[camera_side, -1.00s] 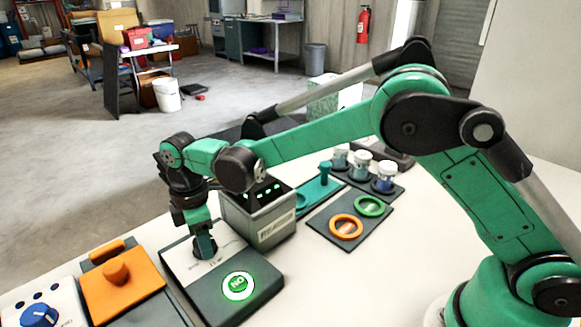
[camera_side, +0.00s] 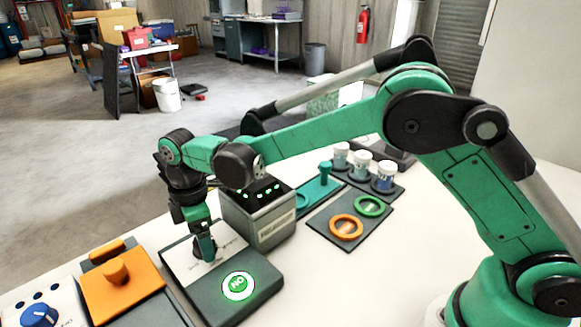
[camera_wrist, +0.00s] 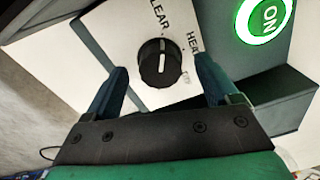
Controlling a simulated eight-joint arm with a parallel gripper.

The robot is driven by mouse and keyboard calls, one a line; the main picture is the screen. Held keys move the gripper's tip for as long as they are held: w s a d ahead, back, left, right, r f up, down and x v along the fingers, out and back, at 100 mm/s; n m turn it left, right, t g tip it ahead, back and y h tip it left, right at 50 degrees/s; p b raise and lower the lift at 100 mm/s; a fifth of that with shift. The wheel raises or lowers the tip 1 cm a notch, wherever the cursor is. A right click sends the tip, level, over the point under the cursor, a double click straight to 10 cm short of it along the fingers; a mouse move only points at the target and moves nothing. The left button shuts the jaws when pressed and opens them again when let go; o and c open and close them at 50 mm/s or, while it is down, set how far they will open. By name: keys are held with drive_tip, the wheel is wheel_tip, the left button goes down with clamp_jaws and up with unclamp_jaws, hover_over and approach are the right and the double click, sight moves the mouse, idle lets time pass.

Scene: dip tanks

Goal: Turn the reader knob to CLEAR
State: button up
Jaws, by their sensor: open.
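The reader knob (camera_wrist: 160,62) is round and black with a white line, on a pale plate (camera_wrist: 118,32). In the wrist view the line lies nearly upright; the label CLEAR is above the knob, and a partly cut-off label beginning HEA is to its upper right. My gripper (camera_wrist: 159,72) is open, with one finger on each side of the knob and a visible gap at both sides. In the side view my gripper (camera_side: 205,248) points down at the plate and hides the knob.
A lit green ON button (camera_side: 238,286) is on the same dark housing. A grey box with green lights (camera_side: 258,218) stands close behind. An orange lid (camera_side: 122,288) and a blue knob (camera_side: 39,316) are to the left. Orange and green rings (camera_side: 346,227) lie to the right.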

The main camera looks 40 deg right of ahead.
wheel_tip(320, 180, up, 5)
drive_tip(key=shift+r, duration=0.1)
idle(0.3)
